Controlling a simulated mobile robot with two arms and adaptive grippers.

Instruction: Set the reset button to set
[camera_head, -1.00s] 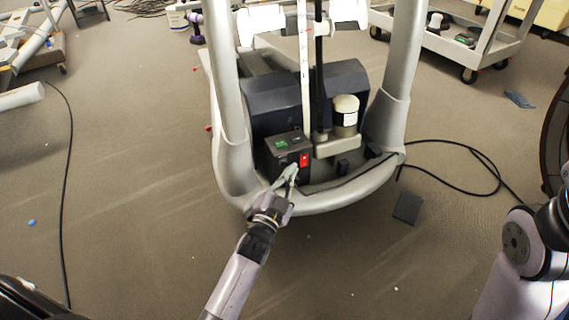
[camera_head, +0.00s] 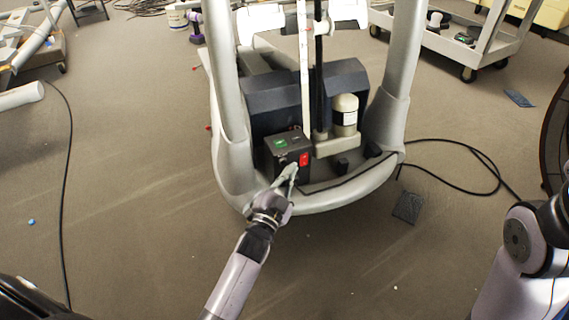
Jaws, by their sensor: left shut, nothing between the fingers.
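A dark control box (camera_head: 288,142) sits inside the base of the grey elliptical machine (camera_head: 231,160). A green label or screen (camera_head: 281,143) shows on its top. A red button or switch (camera_head: 304,159) is on its front face, at the right side. My left gripper (camera_head: 292,168) is shut and empty, with its tips just below and left of the red button. I cannot tell whether the tips touch the box. The button's setting is too small to read. Of my right arm only links show at the right edge; its gripper is out of view.
A white cylinder (camera_head: 345,112) stands right of the box inside the frame. The curved base rim lies under my left gripper. A black cable (camera_head: 455,142) and a dark flat piece (camera_head: 408,207) lie on the floor at right. A cart (camera_head: 450,45) stands behind.

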